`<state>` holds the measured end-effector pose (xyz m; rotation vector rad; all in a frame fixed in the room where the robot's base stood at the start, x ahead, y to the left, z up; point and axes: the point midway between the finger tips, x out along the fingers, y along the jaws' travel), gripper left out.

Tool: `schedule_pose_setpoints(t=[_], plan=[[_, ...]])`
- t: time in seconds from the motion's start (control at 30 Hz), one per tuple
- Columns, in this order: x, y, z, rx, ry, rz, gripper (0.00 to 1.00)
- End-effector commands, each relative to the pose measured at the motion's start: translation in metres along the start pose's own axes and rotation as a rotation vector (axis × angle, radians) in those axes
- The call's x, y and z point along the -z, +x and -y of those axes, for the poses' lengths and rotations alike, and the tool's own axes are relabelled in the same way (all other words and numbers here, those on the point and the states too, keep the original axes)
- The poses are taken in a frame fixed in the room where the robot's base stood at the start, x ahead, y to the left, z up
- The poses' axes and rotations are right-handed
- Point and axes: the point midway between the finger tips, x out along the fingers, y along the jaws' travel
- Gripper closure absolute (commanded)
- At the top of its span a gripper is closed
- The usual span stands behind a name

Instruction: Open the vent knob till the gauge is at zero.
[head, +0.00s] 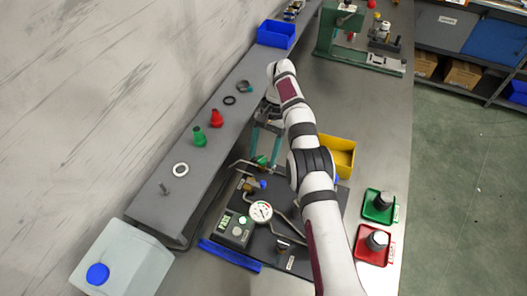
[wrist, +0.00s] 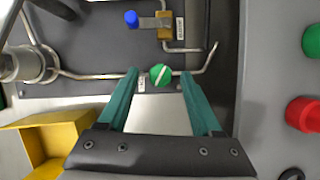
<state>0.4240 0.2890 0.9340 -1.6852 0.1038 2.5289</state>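A round green knob (wrist: 160,75) with a pale stripe across it sits on a thin metal pipe, a small label beside it. The knob also shows in the head view (head: 262,160). My gripper (wrist: 159,72) is open, its teal fingers on either side of the knob with clear gaps. In the head view my gripper (head: 264,157) points down over the rig; I cannot tell whether its tips are level with the knob. The white round gauge (head: 261,211) has coloured marks on its face; its needle reading is too small to tell. No label shows legibly as vent.
A blue knob (wrist: 131,18) on a brass valve (wrist: 165,25) sits beyond the green one. A control box (head: 235,228) with a lit green display stands beside the gauge. A yellow bin (head: 343,150) is close on the right. A grey shelf (head: 205,160) with loose parts runs along the left.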

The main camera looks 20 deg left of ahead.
Motion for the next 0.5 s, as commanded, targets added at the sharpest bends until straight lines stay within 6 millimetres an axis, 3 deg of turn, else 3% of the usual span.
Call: schedule_pose_setpoints(t=[0.2, 0.37, 0.5], plan=[[-0.002, -0.006, 0.0, 0.001, 0.0, -0.002, 0.34], [-0.013, -0.034, 0.0, 0.002, 0.0, -0.004, 0.34], [-0.017, -0.05, -0.017, -0.001, 0.001, 0.001, 0.34]])
